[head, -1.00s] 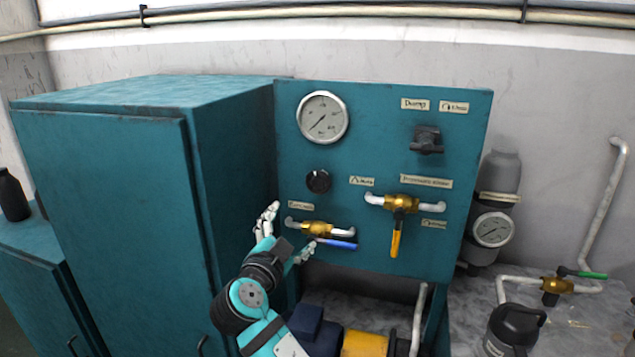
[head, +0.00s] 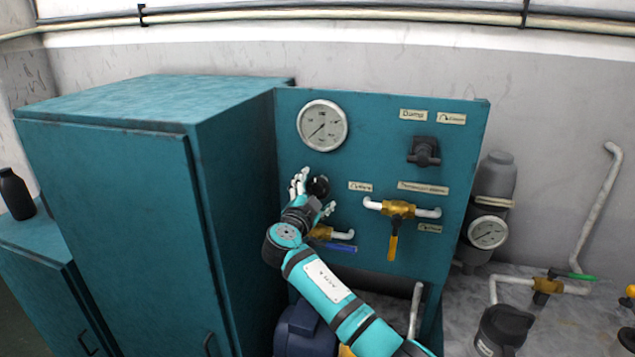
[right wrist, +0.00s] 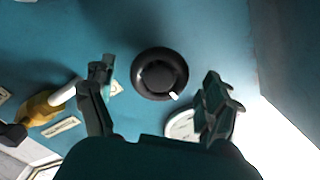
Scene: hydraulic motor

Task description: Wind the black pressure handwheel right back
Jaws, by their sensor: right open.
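The black pressure handwheel (head: 320,186) is a small round knob on the teal panel, below the large gauge. In the right wrist view the handwheel (right wrist: 159,74) faces me, with a short white mark at the lower right of its rim. My right gripper (head: 314,194) is open at the handwheel and partly covers it in the head view. In the right wrist view the fingers of my right gripper (right wrist: 161,78) stand on either side of the wheel, with visible gaps. I cannot tell the remaining depth to it. My left gripper is not in view.
The large pressure gauge (head: 322,125) is just above the handwheel. The blue-handled valve (head: 340,247) lies below, partly behind my right arm. A yellow-handled brass valve (head: 394,225) and a black dump knob (head: 424,152) are to the right. A tall teal cabinet (head: 110,210) stands close on the left.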

